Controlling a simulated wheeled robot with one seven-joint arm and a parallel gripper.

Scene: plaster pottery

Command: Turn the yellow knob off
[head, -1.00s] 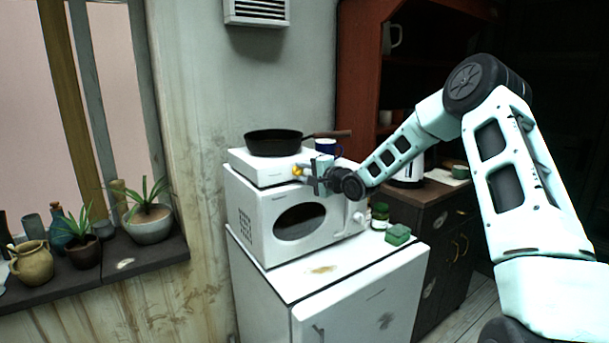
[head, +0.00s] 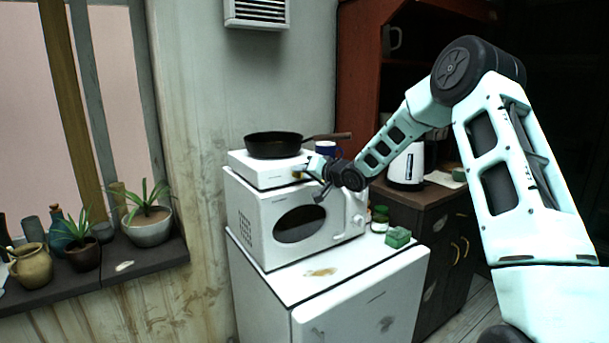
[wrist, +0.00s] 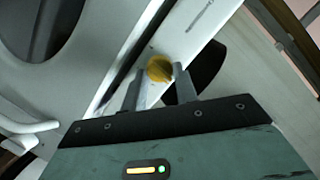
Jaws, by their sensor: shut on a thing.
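The yellow knob (wrist: 159,69) is on the front of a white hot plate, which also shows in the head view (head: 262,174). In the wrist view the knob sits between the two fingertips of my gripper (wrist: 156,80), which is shut on it. In the head view my gripper (head: 308,172) is at the hot plate's right front, and only a small bit of the knob (head: 297,174) shows beside the fingers. The knob's pointer mark cannot be made out.
A black frying pan (head: 273,145) stands on the hot plate, its handle reaching right above my gripper. A blue mug (head: 326,148) is behind my gripper. The white microwave (head: 262,226) is below. A green sponge (head: 398,237) and a jar (head: 380,218) sit to its right.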

